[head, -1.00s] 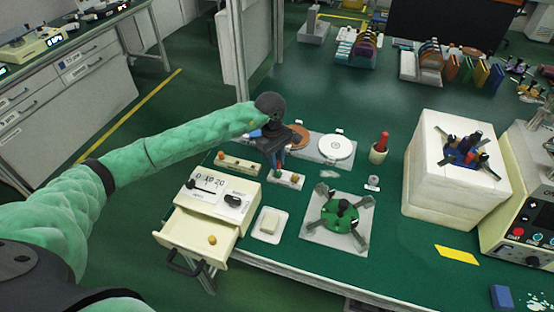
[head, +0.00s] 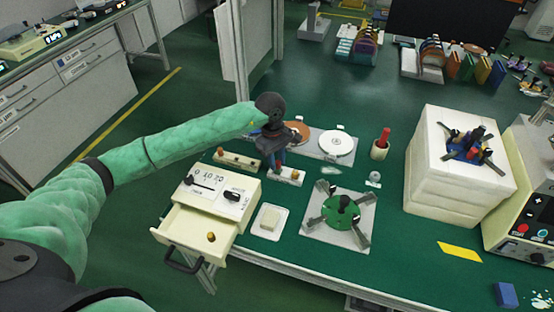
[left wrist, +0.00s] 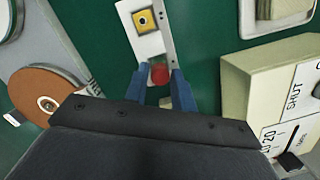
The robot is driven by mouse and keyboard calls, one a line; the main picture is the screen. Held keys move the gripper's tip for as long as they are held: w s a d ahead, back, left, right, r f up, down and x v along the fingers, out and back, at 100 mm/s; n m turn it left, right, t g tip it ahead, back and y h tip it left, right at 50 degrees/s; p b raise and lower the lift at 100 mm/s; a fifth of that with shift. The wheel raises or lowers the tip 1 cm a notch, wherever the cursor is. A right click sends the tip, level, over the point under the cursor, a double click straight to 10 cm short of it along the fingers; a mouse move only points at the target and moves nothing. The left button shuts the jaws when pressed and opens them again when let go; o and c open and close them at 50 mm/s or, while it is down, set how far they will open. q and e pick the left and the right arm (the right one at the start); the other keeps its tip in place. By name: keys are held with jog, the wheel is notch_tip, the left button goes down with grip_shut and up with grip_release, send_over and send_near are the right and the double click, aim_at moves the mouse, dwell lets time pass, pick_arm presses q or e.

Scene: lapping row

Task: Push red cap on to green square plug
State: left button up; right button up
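My left gripper (head: 277,162) points down over the white plug base (head: 291,176) near the table's left edge. In the left wrist view its blue fingers (left wrist: 160,78) stand on either side of the red cap (left wrist: 159,74) and appear closed on it. The cap is over the lower part of the white base (left wrist: 150,45), which carries a yellow square plug (left wrist: 143,20). My right gripper is not in view.
An open cream drawer box (head: 215,200) stands in front left of the base. A white dish (head: 268,221) and a grey plate with a green cross-armed fixture (head: 341,212) lie to its right. Discs (head: 337,144) lie behind. A red peg in a cup (head: 380,147) stands farther right.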

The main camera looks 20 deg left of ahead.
pick_arm(q)
jog(key=o, duration=0.3)
jog(key=shift+r, duration=0.1)
notch_tip(320, 180, up, 8)
jog(key=a+b, duration=0.1)
jog(key=b, duration=0.1)
jog(key=shift+w+f, duration=0.25)
jog(key=shift+w, duration=0.05)
dwell(0.3)
